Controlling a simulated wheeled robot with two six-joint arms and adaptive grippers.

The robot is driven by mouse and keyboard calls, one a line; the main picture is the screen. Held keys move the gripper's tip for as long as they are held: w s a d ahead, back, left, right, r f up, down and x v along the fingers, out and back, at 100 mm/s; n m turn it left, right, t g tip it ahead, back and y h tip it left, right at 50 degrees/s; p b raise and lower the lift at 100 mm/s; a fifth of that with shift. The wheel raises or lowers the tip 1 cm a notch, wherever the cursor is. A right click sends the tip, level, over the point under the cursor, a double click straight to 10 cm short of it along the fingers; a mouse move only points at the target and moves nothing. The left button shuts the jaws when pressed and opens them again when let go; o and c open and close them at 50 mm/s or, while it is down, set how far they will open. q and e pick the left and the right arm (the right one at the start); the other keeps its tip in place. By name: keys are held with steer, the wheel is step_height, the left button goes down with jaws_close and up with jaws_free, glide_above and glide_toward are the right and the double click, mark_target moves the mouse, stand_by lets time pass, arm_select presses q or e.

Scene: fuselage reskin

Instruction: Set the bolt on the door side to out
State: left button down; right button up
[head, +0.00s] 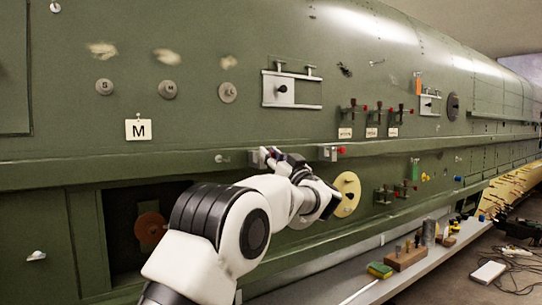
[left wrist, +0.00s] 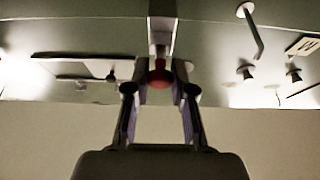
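Two small bolts with red knobs sit on the ledge of the green fuselage. In the head view the right-hand bolt (head: 330,153) is clear, its knob at its right end. My left gripper (head: 272,157) is at the left-hand bolt, nearer the dark opening, and hides most of it. In the left wrist view the red knob (left wrist: 160,75) of this bolt lies between the fingertips of my left gripper (left wrist: 160,82), which are drawn in close on both its sides. A pale bar (left wrist: 161,25) runs behind the knob. My right gripper is not in view.
The dark opening (head: 122,222) with a reddish disc (head: 151,228) is at lower left. A cream disc (head: 347,194) is just right of my gripper. A plate marked M (head: 138,130) hangs above left. A shelf (head: 428,258) with a sponge (head: 380,270) and a wooden block (head: 405,258) runs below.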

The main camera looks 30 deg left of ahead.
arm_select(q)
steer(key=shift+s+d+f, duration=0.1)
steer(key=shift+s+d, duration=0.15)
steer(key=shift+d, duration=0.35)
steer(key=shift+s+d, duration=0.2)
steer(key=shift+d, duration=0.35)
steer(key=c, duration=1.1)
jaws_free()
steer(key=shift+c, duration=0.2)
steer(key=shift+o, duration=0.7)
steer(key=shift+d, duration=0.15)
steer(key=shift+s, duration=0.1)
steer(key=v, duration=1.2)
